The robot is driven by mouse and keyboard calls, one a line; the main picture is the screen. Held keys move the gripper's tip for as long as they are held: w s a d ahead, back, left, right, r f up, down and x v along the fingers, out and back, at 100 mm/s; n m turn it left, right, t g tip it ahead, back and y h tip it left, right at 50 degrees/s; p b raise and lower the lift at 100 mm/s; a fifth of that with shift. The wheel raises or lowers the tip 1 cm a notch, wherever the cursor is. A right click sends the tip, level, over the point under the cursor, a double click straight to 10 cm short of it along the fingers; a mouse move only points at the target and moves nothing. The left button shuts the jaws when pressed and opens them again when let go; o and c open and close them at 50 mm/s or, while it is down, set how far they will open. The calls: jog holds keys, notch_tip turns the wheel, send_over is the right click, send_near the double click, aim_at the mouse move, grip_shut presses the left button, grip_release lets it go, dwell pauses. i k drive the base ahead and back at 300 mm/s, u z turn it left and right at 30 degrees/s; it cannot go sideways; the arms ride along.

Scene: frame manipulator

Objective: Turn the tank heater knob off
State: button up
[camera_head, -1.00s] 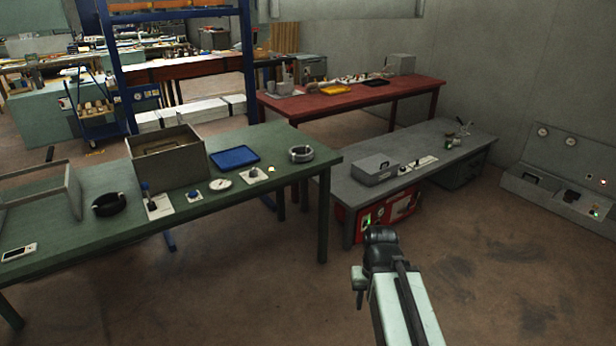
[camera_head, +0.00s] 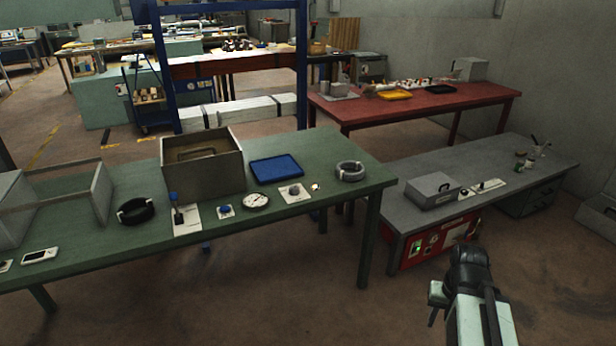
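A green table (camera_head: 110,245) carries an open grey tank-like box (camera_head: 203,168). In front of it lie several small controls on plates. A dark knob (camera_head: 294,190) sits on a white plate, with a small glowing light (camera_head: 315,187) to its right. A blue knob (camera_head: 225,211) sits on another plate, left of a round dial gauge (camera_head: 256,201). I cannot read labels, so which one is the tank heater knob is unclear. My gripper (camera_head: 436,302) is at the lower right, over the floor and apart from the table. Its fingers are too small and dark to judge.
A blue-handled lever (camera_head: 177,214), a blue tray (camera_head: 277,170), a grey ring (camera_head: 350,171) and a black ring (camera_head: 136,211) lie on the green table. A grey bench (camera_head: 480,199) with a red panel (camera_head: 440,240) stands right. Floor in front is clear.

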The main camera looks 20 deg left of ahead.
aim_at(294, 190)
jog(key=z, duration=0.05)
jog(key=i, duration=0.9)
jog(key=u, duration=0.7)
jog(key=i, duration=0.9)
jog(key=u, duration=0.7)
jog(key=k, duration=0.9)
jog(key=u, duration=0.15)
jog(key=i, duration=0.9)
jog(key=z, duration=0.1)
